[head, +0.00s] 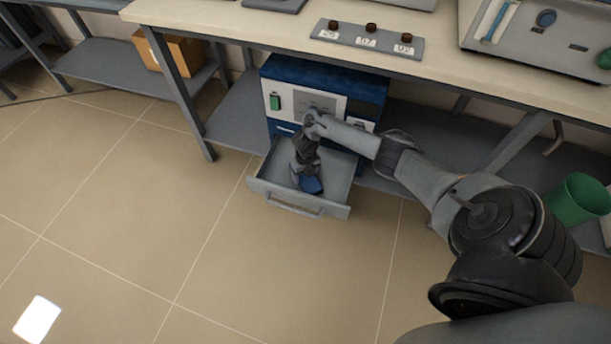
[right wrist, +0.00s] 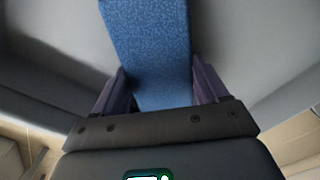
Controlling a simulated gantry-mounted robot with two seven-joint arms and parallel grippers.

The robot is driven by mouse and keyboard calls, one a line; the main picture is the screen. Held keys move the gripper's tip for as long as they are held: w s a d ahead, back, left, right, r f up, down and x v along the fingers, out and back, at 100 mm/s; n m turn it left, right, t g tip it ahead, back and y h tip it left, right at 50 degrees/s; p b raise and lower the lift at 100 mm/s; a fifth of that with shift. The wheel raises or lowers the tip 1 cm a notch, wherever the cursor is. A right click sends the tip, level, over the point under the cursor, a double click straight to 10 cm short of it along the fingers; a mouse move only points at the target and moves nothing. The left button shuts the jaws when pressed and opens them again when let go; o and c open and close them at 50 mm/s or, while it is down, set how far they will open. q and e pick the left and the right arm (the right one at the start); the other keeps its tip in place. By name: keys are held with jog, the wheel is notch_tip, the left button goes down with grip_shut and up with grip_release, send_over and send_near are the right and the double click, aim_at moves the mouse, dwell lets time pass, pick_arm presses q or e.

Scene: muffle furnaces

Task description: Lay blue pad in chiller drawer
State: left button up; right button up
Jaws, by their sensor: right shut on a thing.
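The chiller (head: 322,98) is a blue and white box on the shelf under the bench. Its grey drawer (head: 333,203) is pulled out at the front. My right gripper (head: 309,180) points down inside the drawer and is shut on the blue pad (head: 312,185). In the right wrist view the blue pad (right wrist: 150,45) sits between the two fingers (right wrist: 158,92), with grey drawer surfaces around it. I cannot tell whether the pad touches the drawer floor. My left gripper is not in view.
A green bin (head: 578,199) stands at the right. A cardboard box (head: 172,50) is on the left shelf. The floor in front of the drawer is clear.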

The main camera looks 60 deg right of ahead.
jog(key=o, duration=1)
jog(key=shift+o, duration=0.2)
jog(key=shift+f, duration=0.1)
